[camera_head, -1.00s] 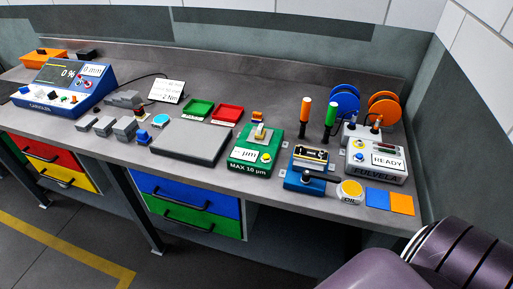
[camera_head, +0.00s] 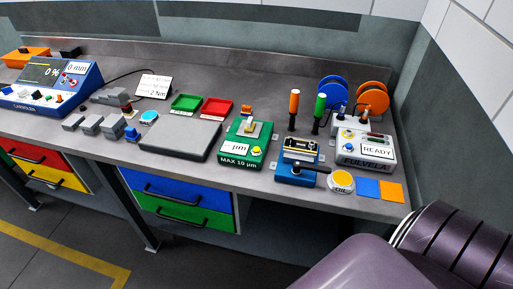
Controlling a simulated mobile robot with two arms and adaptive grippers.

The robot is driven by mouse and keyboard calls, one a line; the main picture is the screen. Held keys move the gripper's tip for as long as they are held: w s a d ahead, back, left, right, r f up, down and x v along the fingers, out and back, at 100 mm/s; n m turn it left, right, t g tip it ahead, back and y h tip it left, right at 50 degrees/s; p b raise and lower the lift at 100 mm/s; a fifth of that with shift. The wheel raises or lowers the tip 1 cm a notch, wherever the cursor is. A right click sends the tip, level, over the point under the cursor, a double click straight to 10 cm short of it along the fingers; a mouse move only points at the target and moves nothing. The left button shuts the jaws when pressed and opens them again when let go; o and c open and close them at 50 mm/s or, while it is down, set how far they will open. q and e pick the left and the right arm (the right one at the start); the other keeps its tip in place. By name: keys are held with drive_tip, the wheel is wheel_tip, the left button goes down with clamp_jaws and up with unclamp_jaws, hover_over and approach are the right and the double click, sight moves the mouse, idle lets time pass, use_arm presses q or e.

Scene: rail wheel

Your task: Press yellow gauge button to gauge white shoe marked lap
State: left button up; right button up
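The green gauge (camera_head: 243,146) labelled "MAX 10 µm" stands in the middle of the bench with a small white display reading "µm". Its yellow button (camera_head: 256,152) is on the right of its top face. A pale block (camera_head: 250,127) sits upright on the gauge, with a small orange piece (camera_head: 247,110) at its back. Any "lap" mark is too small to read, so I cannot tell which piece is the white shoe. Neither gripper is in view; only a purple part of my own arm shows at the lower right.
Right of the gauge are a blue fixture (camera_head: 299,168) with a black lever, a yellow oil tin (camera_head: 341,182) and a grey "READY" device (camera_head: 367,150). Left are a grey plate (camera_head: 180,138), a green tray (camera_head: 187,102), a red tray (camera_head: 217,107) and a blue console (camera_head: 50,88).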

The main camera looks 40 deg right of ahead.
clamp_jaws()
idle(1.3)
